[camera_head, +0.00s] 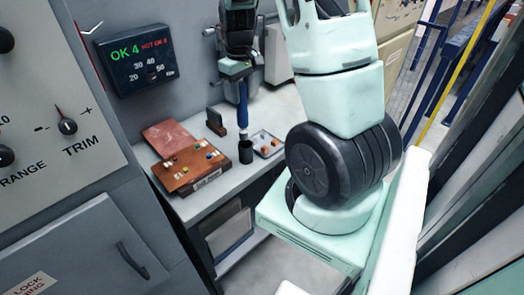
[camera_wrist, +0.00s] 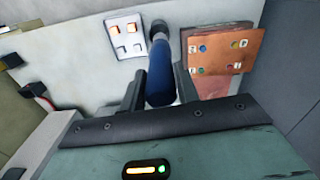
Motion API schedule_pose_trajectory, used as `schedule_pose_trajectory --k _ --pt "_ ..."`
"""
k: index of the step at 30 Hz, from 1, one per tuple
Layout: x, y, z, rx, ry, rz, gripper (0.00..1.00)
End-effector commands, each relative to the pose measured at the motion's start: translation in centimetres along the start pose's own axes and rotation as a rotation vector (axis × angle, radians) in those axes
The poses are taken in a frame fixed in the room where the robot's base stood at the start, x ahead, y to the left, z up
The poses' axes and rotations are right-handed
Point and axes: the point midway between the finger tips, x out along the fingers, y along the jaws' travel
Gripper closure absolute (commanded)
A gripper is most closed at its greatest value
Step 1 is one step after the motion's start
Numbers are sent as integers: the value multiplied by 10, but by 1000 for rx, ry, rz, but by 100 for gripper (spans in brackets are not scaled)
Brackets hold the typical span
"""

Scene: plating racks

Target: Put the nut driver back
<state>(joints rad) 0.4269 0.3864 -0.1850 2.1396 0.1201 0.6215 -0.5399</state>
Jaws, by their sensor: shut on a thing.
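The nut driver has a blue handle (camera_head: 243,104) and hangs upright below my gripper (camera_head: 238,75) in the head view. In the wrist view the blue handle (camera_wrist: 161,76) lies between the two dark fingers of my gripper (camera_wrist: 160,88), which is shut on it. A small dark cup (camera_head: 246,152) stands on the bench directly under the driver in the head view. The driver's lower end is at or just over the cup's mouth; I cannot tell whether it is inside.
A copper-brown board (camera_head: 187,165) with small coloured parts lies left of the cup; it also shows in the wrist view (camera_wrist: 222,52). A dark bracket (camera_head: 215,121) stands behind. The bench front edge is clear.

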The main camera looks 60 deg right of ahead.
Motion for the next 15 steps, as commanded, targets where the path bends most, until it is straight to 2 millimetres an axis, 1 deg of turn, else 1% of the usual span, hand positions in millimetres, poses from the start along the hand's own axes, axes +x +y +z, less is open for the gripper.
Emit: schedule_pose_trajectory --k 6,9,15 --pt "34 0 2 2 -8 -4 96" --pt "47 0 1 3 -4 -2 96" --pt "63 0 1 1 -5 -2 96"
